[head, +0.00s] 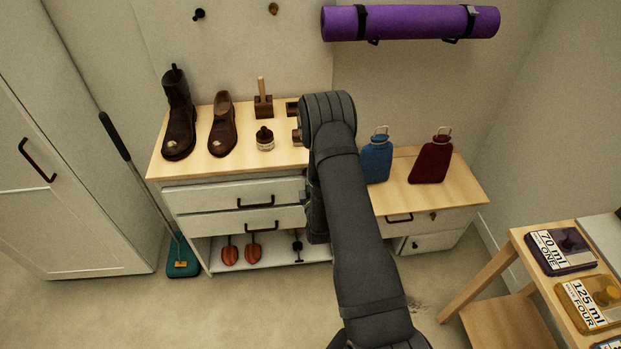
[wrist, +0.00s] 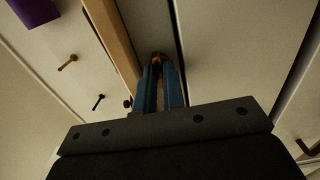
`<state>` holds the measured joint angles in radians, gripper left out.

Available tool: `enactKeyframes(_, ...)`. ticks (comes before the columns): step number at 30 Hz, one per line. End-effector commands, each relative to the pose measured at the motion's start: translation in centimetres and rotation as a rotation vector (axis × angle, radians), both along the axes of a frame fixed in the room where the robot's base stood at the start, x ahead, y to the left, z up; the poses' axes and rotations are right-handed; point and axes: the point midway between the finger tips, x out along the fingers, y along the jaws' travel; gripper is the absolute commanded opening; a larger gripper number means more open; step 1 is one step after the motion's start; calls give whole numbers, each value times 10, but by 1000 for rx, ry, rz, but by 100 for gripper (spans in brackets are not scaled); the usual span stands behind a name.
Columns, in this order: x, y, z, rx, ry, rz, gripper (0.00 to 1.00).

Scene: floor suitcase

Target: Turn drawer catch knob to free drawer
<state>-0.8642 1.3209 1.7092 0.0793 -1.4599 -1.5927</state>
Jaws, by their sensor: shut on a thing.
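The catch knob (wrist: 157,55), small and brass-brown, shows in the wrist view on a pale drawer front (wrist: 147,22) just under a wooden top edge. My gripper (wrist: 159,68) has its blue fingers shut on the knob, one on each side. The fingers cover much of the knob, so its turn angle cannot be read. A thin dark gap runs along the drawer front's lower edge, and the drawer looks closed. In the head view my arm hides the knob and the fingertips, at the right end of the left cabinet (head: 232,194).
Blue (head: 376,160) and dark red (head: 431,160) bottles stand on the lower right cabinet. A side table (head: 525,245) is at right. Floor in front is mostly clear.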

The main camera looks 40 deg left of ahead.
Motion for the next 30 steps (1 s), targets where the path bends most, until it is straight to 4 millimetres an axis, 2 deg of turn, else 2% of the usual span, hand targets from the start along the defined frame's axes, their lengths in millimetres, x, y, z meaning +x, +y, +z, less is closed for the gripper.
enactKeyframes(10, -1, 0, -1, -4, -1, 1, 0)
enactKeyframes(11, -1, 0, -1, -4, -1, 1, 15)
enactKeyframes(12, -1, 0, -1, -4, -1, 1, 23)
enactKeyframes(14, -1, 0, -1, -3, -1, 0, 31)
enactKeyframes(23, 0, 0, 0, 12, 11, 0, 31)
enactKeyframes(30, 0, 0, 0, 129, 126, -1, 31)
